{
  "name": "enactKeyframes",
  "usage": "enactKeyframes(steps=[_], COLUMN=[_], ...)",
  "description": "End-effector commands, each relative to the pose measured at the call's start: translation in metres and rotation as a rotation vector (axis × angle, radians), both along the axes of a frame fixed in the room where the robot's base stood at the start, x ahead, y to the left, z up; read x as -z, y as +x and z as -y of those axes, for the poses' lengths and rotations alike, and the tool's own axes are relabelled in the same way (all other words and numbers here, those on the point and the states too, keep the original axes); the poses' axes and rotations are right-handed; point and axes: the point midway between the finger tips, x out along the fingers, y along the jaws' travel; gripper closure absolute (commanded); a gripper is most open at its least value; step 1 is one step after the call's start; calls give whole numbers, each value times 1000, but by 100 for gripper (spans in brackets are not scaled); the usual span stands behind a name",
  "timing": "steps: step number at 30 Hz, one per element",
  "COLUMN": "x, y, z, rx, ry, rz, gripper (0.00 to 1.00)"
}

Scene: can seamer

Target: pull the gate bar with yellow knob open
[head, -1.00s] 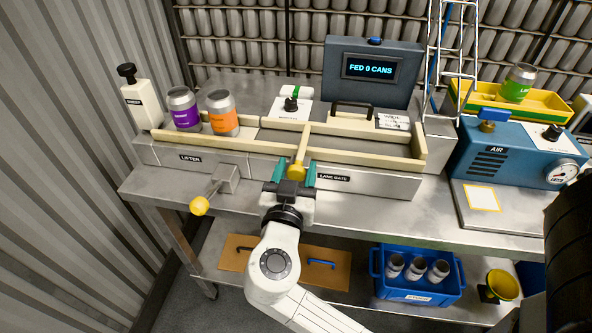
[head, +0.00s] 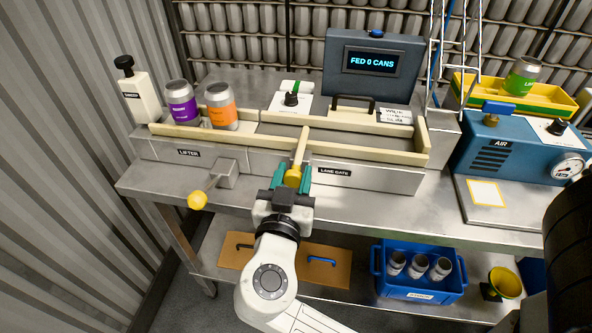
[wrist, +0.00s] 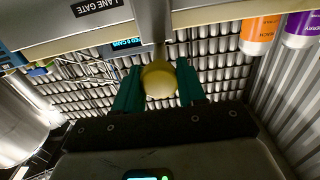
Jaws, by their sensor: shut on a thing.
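The gate bar (head: 300,147) is a pale bar that crosses the lane's front rail and sticks out toward me beside the LANE GATE label (head: 335,172). Its yellow knob (head: 292,178) is at the near end. My gripper (head: 291,181) is shut on the knob, with a green finger on each side. In the wrist view the yellow knob (wrist: 159,80) sits between the green fingers. The far end of the bar is hard to make out in the lane.
A purple can (head: 181,101) and an orange can (head: 221,105) stand in the lane at the left. A lifter lever with a yellow ball (head: 198,200) juts out at the front left. A blue crate (head: 418,290) is on the lower shelf.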

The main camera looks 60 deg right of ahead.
Motion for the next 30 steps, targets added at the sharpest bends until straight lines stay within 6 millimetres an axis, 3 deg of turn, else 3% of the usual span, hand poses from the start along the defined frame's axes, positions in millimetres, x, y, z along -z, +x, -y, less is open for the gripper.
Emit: enactKeyframes(steps=[3,9,20,21,27,30], x=[5,1,-1,-1,-1,0], y=[-9,-22,-25,-25,-25,-25], z=[-30,-64,-70,-70,-69,-68], rx=[-10,-7,-4,-5,-3,-3], ry=[-1,-1,-1,-1,-1,-1], rz=[7,6,3,3,3,1], gripper=[100,100,100,57,38,38])
